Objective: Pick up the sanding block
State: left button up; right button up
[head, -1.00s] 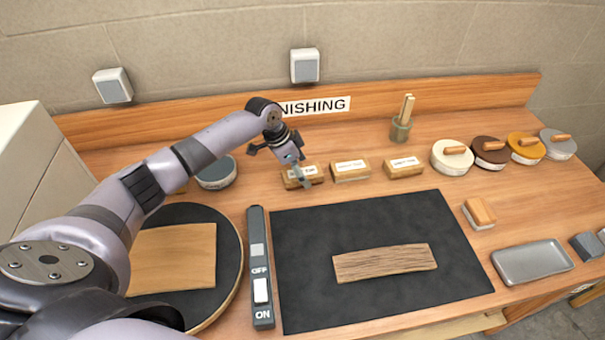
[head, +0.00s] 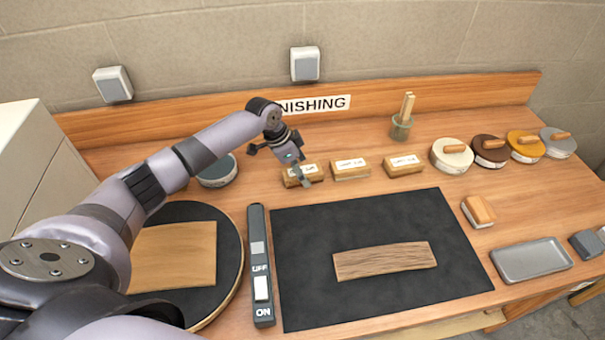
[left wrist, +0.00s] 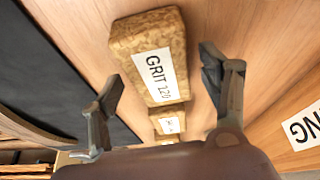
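Three small tan sanding blocks with white labels stand in a row behind the black mat: the left one (head: 314,174), the middle one (head: 351,169) and the right one (head: 404,166). My left gripper (head: 279,164) is open and empty, just above and beside the left block, partly covering it. In the left wrist view a block labelled GRIT 120 (left wrist: 150,45) lies ahead of the open fingers (left wrist: 160,82), roughly in line with the gap and not held. The other blocks (left wrist: 170,125) show smaller behind it. My right gripper is not in view.
The black mat (head: 300,290) bears a wooden strip (head: 385,261). A switch box (head: 257,230) and a round disc (head: 233,270) with a board lie left.

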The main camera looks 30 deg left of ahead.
pick_arm(q)
jog(key=c, duration=1.1)
jog(key=shift+o, duration=0.2)
notch_tip(320, 180, up, 21)
jog(key=b, duration=0.4)
jog(key=shift+f, duration=0.2)
jog(key=o, duration=0.6)
jog(key=c, duration=0.5)
jog(key=shift+d, duration=0.15)
